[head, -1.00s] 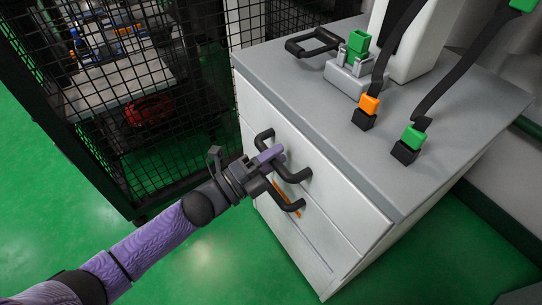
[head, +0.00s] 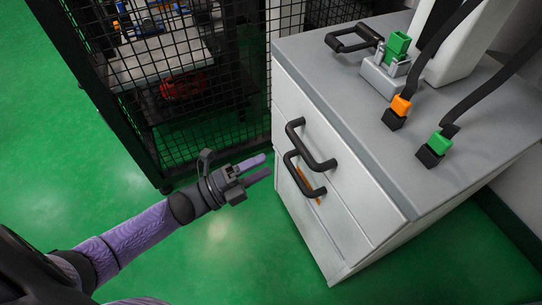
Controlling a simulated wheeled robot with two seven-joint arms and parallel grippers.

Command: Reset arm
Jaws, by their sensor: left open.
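My left arm comes in from the lower left in the head view. Its gripper (head: 262,168) is open and empty, with two purple fingers apart, over the green floor. It is left of the grey cabinet (head: 375,215) and clear of the cabinet's black drawer handles (head: 308,145). My right gripper is not in view.
The cabinet top holds a black handle (head: 354,38), a grey fixture with a green block (head: 398,45), and black straps ending in an orange buckle (head: 400,106) and a green buckle (head: 438,144). A black mesh cage (head: 232,95) stands behind. Green floor (head: 215,250) lies open below.

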